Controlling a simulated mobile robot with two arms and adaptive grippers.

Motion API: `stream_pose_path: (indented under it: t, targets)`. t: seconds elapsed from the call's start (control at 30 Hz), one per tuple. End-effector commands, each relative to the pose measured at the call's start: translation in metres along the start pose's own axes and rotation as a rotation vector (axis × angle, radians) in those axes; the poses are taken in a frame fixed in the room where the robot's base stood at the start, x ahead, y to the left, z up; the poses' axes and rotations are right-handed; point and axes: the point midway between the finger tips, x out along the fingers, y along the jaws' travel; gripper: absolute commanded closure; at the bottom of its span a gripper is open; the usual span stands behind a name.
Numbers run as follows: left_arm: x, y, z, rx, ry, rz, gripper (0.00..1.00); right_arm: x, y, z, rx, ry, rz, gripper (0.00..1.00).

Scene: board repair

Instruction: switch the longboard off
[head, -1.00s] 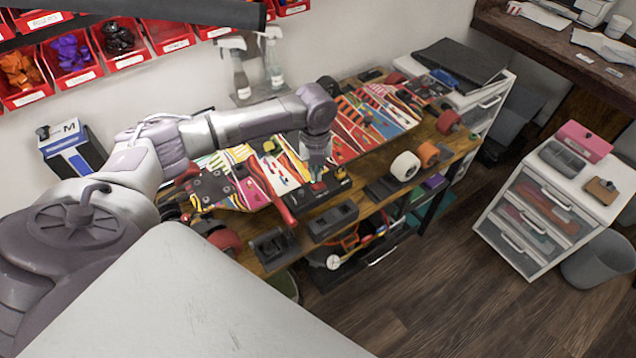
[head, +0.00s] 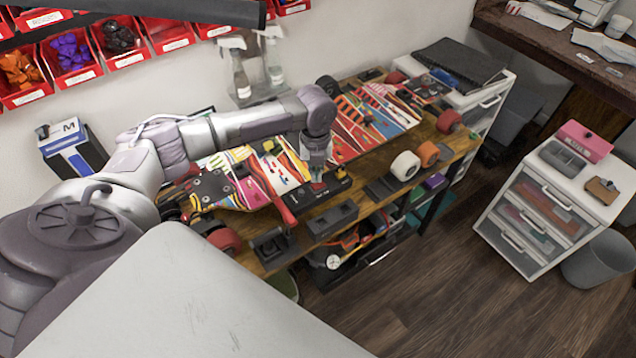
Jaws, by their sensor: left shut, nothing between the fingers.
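The longboard (head: 375,122) lies on the workbench, its deck covered in bright multicoloured stripes, with part of it hidden behind my left arm. A black box (head: 334,188) with a small red patch sits at the front edge of the deck. My left gripper (head: 318,180) points down, shut and empty, with its tips at the top of this box. I cannot tell whether the tips touch it. The switch itself is too small or hidden to make out. My right gripper is not in view.
On the wooden bench, a grey block (head: 333,220), a white wheel (head: 405,166) and an orange wheel (head: 429,153) stand in front of the board. Spray bottles (head: 241,82) stand behind it. A white drawer unit (head: 540,215) stands apart at the right.

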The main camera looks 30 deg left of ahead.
Motion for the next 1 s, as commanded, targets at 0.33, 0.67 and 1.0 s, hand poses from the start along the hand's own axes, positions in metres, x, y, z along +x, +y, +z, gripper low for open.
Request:
stream_pose_path:
  t: [0.33, 0.67, 1.0]
  targets:
    - [0.0, -0.0001, 0.0, 0.0, 0.0, 0.0, 1.0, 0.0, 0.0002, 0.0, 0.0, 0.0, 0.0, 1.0]
    - [0.0027, -0.0001, 0.0, 0.0, 0.0, 0.0, 1.0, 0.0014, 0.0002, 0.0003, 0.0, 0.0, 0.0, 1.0]
    - [0.0079, -0.0001, 0.0001, 0.0, 0.0, 0.0, 1.0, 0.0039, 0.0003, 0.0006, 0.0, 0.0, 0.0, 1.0]
